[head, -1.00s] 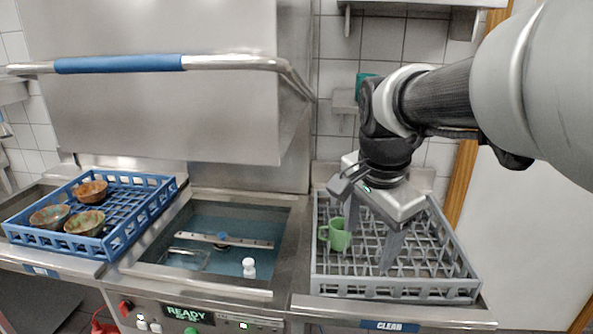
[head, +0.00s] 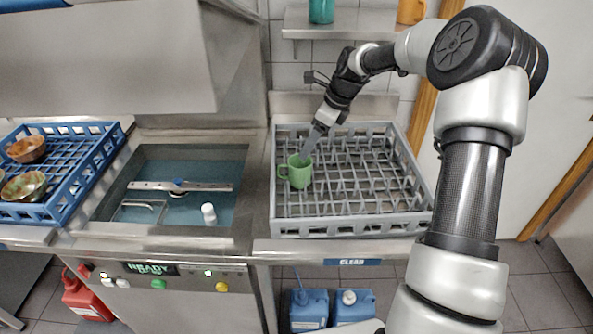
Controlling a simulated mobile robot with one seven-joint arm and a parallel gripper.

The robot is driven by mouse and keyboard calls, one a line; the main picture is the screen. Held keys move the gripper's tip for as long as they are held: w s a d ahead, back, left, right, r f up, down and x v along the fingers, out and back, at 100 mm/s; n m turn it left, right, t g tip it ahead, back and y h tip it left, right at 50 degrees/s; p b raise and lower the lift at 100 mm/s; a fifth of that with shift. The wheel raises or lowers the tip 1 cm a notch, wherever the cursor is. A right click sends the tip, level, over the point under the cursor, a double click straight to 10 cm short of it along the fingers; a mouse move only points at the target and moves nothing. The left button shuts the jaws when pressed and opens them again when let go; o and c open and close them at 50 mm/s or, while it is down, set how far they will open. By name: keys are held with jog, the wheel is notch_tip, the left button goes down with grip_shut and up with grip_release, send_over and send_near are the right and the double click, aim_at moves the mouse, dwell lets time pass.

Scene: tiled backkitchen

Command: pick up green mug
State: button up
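The green mug (head: 299,172) stands in the left part of the grey dish rack (head: 349,229), its handle pointing left. My gripper (head: 308,153) comes down from the upper right, and its fingers reach the mug's right rim. The fingers are seen edge-on, so their spacing is not clear, and whether they touch the mug cannot be told.
A blue rack (head: 107,157) with bowls (head: 24,185) is at far left. A shelf (head: 352,32) hangs behind, holding a teal cup (head: 321,11) and an orange one (head: 411,10). The rack's right side is empty.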

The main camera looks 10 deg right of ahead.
aim_at(295, 169)
jog(key=p+x, duration=0.1)
jog(key=x, duration=1.3)
jog(key=shift+s+f, duration=0.1)
jog(key=shift+f, duration=0.05)
jog(key=c, duration=1)
